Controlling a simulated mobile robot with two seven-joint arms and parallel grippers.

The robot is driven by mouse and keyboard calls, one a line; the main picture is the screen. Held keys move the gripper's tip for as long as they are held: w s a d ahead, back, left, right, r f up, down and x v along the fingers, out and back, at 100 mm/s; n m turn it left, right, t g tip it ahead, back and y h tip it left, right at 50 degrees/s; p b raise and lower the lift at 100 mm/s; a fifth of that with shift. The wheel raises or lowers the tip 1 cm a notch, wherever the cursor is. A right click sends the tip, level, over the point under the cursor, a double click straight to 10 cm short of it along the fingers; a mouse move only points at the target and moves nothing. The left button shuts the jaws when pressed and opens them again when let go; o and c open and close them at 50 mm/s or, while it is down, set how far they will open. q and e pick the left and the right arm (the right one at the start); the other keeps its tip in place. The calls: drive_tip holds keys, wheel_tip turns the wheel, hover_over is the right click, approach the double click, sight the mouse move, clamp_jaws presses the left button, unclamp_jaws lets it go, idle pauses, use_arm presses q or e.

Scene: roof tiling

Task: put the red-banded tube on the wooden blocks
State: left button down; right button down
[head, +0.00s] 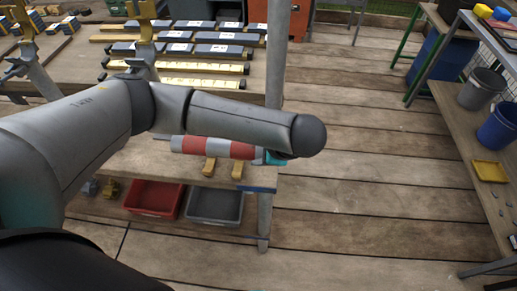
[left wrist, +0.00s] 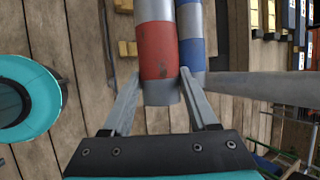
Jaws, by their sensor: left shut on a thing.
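The red-banded tube (head: 215,147), grey with red bands, lies level in the head view below my left forearm. It also shows in the left wrist view (left wrist: 157,50), its near end between the two fingers. My left gripper (left wrist: 160,74) is shut on that end. In the head view only a teal part of this gripper shows behind the arm. Two wooden blocks (head: 237,169) stick out from under the tube; they show in the left wrist view (left wrist: 128,48) beside it. I cannot tell whether the tube touches them. My right gripper is not in view.
A blue-banded tube (left wrist: 190,35) lies close beside the red-banded one. A red bin (head: 154,198) and a grey bin (head: 215,205) sit below the bench's front. A metal post (head: 276,60) stands at the bench's right. Dark bars lie in rows behind. Open deck is to the right.

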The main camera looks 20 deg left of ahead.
use_arm(q)
drive_tip(key=shift+f+b, duration=0.9)
drive_tip(key=shift+b, duration=0.1)
drive_tip(key=shift+f+b, duration=0.35)
drive_tip(key=shift+f, duration=1.45)
drive_tip(key=shift+c, duration=0.5)
unclamp_jaws()
drive_tip(key=p+v, duration=0.8)
drive_tip(key=v, duration=0.7)
